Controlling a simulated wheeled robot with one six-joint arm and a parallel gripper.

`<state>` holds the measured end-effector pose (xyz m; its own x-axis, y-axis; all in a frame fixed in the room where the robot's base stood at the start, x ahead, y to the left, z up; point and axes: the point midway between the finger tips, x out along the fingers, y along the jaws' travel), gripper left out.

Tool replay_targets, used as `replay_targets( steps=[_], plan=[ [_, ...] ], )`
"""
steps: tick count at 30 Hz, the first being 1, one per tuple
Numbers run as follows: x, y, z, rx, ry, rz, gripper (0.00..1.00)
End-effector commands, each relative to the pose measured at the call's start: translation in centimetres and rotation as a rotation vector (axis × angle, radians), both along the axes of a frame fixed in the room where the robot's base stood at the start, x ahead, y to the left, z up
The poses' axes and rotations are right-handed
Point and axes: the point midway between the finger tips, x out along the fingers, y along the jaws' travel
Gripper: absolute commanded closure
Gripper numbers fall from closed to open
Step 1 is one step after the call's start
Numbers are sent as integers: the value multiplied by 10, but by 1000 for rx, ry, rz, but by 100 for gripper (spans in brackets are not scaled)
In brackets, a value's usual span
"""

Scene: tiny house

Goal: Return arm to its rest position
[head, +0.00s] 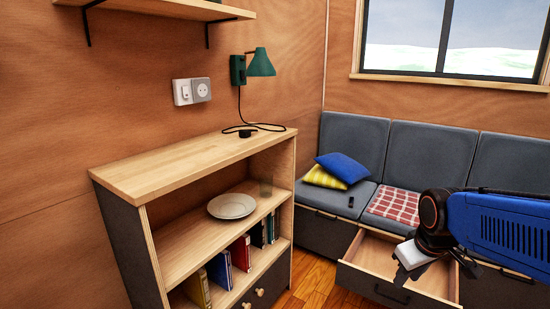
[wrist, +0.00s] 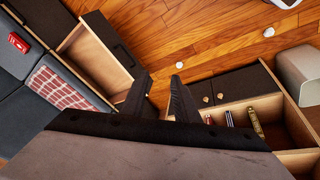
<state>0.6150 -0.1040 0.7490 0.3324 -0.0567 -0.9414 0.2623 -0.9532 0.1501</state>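My arm reaches in from the right of the head view, with my gripper (head: 412,268) in front of the bench and over the open drawer (head: 390,272). In the wrist view my gripper (wrist: 160,82) has its two dark fingers apart, with bare wood floor seen between them and nothing held. The drawer (wrist: 98,55) shows at upper left there, pulled out, and the part in view looks empty.
The grey bench (head: 405,160) carries pillows (head: 342,166) and a checked cloth (head: 395,205). Small white items (wrist: 268,32) lie on the floor (wrist: 215,35).

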Motion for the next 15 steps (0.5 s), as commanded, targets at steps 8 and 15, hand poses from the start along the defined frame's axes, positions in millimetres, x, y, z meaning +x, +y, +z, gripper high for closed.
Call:
replay_targets(
  steps=[8, 15],
  plan=[
    [-68, 20, 14, 80, -50, -133, 72],
    [-111, 31, 14, 141, -76, -225, 72]
  ],
)
